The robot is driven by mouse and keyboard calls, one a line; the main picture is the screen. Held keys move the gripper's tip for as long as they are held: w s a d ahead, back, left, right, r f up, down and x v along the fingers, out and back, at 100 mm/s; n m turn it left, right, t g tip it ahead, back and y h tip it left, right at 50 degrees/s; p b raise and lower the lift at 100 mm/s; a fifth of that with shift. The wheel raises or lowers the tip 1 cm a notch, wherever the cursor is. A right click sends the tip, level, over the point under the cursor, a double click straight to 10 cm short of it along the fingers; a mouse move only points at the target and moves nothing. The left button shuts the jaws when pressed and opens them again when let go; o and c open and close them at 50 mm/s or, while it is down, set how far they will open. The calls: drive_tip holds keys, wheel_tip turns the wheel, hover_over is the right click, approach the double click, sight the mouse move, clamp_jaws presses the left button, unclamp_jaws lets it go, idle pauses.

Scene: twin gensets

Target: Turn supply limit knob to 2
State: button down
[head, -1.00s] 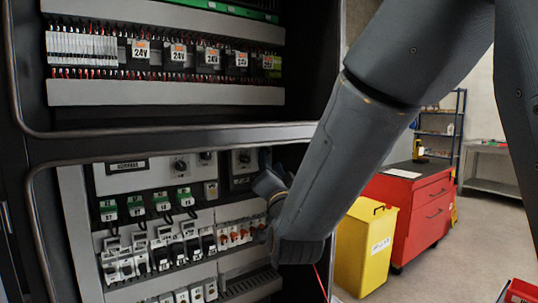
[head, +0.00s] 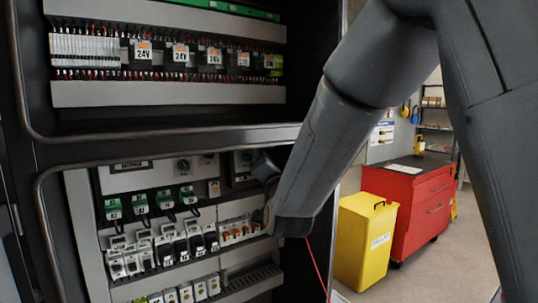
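Rotary knobs sit along the top of the lower cabinet bay in the head view. One dark knob (head: 184,165) is on a light plate at centre left, with a smaller knob (head: 206,159) to its right. The gripper fingers cannot be made out, nor can any contact with a knob.
Green-topped modules (head: 139,203) and rows of breakers (head: 168,249) fill the bay below the knobs. A metal frame bar (head: 170,143) separates it from the upper bay. A yellow bin (head: 365,240) and red cabinet (head: 408,205) stand to the right. A thin red line hangs below my arm.

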drive_tip(key=shift+d+f+n+b, duration=0.1)
drive_tip(key=shift+f+n+b, duration=0.1)
drive_tip(key=shift+n+b, duration=0.35)
drive_tip(key=n+y+b, duration=0.2)
drive_tip(key=n+b, duration=0.2)
drive_tip(key=n+y+b, duration=0.3)
drive_tip(key=n+b, duration=0.1)
drive_tip(key=n+y+b, duration=0.2)
drive_tip(key=n+b, duration=0.2)
drive_tip(key=b, duration=0.1)
drive_tip(key=shift+w+d+f+y, duration=0.25)
drive_tip(key=shift+w+d+y, duration=0.05)
drive_tip(key=shift+d+y, duration=0.1)
drive_tip(key=shift+r+n+g+y, duration=0.1)
drive_tip(key=shift+n+g+y, duration=0.2)
drive_tip(key=shift+n, duration=0.05)
drive_tip(key=c, duration=1.6)
unclamp_jaws()
drive_tip(key=shift+c, duration=0.2)
drive_tip(key=b+v, duration=0.1)
drive_tip(key=v, duration=0.6)
drive_tip(key=shift+s+f+b, duration=0.2)
drive_tip(key=shift+s+b, duration=0.1)
drive_tip(key=shift+s, duration=0.05)
